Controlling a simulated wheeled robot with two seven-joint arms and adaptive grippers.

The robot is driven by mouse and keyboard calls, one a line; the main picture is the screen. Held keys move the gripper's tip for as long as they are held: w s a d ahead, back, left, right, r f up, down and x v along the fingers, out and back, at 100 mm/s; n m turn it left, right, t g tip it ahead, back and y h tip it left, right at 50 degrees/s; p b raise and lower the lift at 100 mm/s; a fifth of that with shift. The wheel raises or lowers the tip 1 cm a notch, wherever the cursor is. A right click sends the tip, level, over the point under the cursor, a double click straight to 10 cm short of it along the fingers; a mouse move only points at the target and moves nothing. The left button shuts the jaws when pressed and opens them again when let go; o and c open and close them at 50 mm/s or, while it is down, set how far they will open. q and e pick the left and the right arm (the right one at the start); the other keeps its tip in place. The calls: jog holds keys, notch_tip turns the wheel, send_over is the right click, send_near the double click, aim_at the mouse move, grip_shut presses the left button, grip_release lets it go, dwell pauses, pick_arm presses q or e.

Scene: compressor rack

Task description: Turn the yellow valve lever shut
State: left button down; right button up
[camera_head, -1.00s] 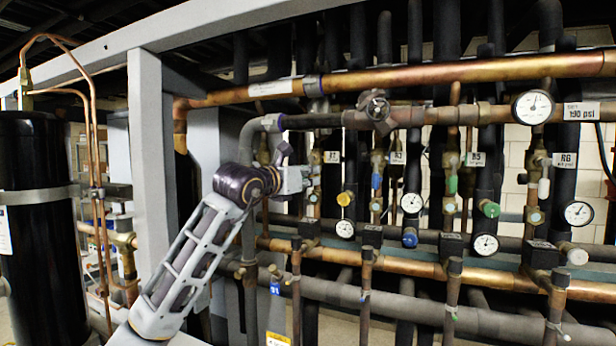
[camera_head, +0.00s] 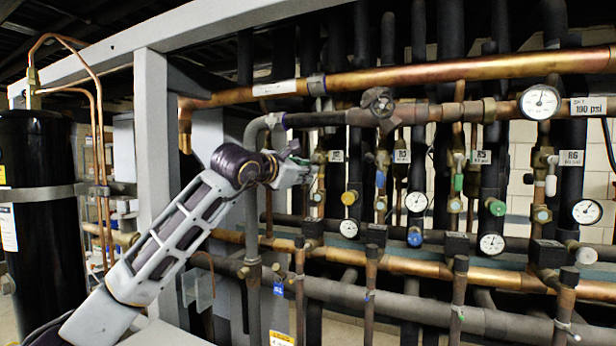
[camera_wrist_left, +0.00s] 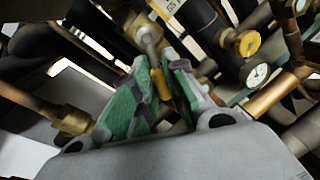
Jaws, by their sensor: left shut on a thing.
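The yellow valve lever (camera_wrist_left: 161,84) shows in the left wrist view as a short yellow strip between the green finger pads, below a metal valve stem and brass body (camera_wrist_left: 142,34). My left gripper (camera_wrist_left: 160,66) is shut on the lever. In the head view my left gripper (camera_head: 303,172) reaches in from the left to the leftmost valves on the rack, and the lever is hidden there behind or within the fingers. My right gripper is in neither view.
A yellow round cap (camera_head: 349,198) and a gauge (camera_head: 349,228) sit just right of the gripper. A copper pipe (camera_head: 420,74) runs above, and a grey insulated pipe (camera_head: 400,303) runs below. A black tank (camera_head: 40,230) stands at the far left.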

pick_arm(q)
jog(key=r+m+y, duration=0.1)
jog(key=m, duration=0.2)
jog(key=a+r+m+y, duration=0.1)
jog(key=m, duration=0.2)
jog(key=r+m+p, duration=0.1)
jog(key=m, duration=0.3)
jog(key=shift+w+a+r+y, duration=0.35)
jog(key=shift+r+y, duration=0.05)
dwell(0.3)
jog(key=c, duration=1.4)
grip_release()
jog(key=shift+c, duration=0.2)
jog(key=v, duration=1.2)
jog(key=shift+s+d+f, duration=0.15)
jog(key=shift+f, duration=0.05)
